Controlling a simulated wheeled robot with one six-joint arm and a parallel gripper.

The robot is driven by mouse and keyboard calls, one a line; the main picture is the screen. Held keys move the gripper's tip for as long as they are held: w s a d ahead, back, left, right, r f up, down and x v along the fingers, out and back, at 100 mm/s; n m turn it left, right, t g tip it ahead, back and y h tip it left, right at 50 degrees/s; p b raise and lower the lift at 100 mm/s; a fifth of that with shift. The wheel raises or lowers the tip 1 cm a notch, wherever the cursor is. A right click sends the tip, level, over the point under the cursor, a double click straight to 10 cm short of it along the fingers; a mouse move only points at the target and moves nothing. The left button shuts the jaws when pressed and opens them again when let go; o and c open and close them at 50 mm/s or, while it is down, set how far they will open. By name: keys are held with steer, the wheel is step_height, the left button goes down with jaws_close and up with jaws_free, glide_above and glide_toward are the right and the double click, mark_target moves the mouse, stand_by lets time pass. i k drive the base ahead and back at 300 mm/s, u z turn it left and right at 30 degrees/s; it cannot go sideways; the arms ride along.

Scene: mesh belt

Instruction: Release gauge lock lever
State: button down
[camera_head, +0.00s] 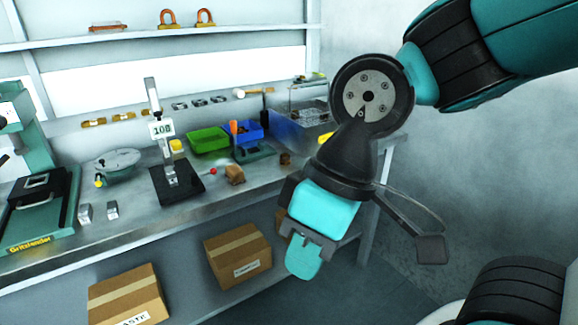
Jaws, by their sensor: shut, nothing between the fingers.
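The gauge (154,97) stands upright on the workbench, with a tall grey column, a black base and a small display reading what looks like 108. A small red ball (213,171) shows just right of the gauge, at the end of a thin rod; it looks like the knob of the lock lever, but where the rod joins the gauge is too small to tell. My gripper (303,262) is shut and empty. It hangs in front of the bench, to the right of the gauge and lower in the picture, apart from it.
A brown block (235,174) sits close right of the red ball. Green (208,140) and blue (248,131) bins stand behind. A round grey device (117,163) and a green machine (40,210) are at left. Cardboard boxes (238,254) are below the bench (140,216).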

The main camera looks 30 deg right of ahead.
mark_target(205, 174)
steer(key=z, duration=0.2)
steer(key=k, duration=0.5)
steer(key=u, duration=0.35)
steer(key=i, duration=0.45)
steer(key=u, duration=0.8)
steer(key=i, duration=0.7)
steer(key=z, duration=0.55)
steer(key=i, duration=0.7)
steer(key=z, duration=0.8)
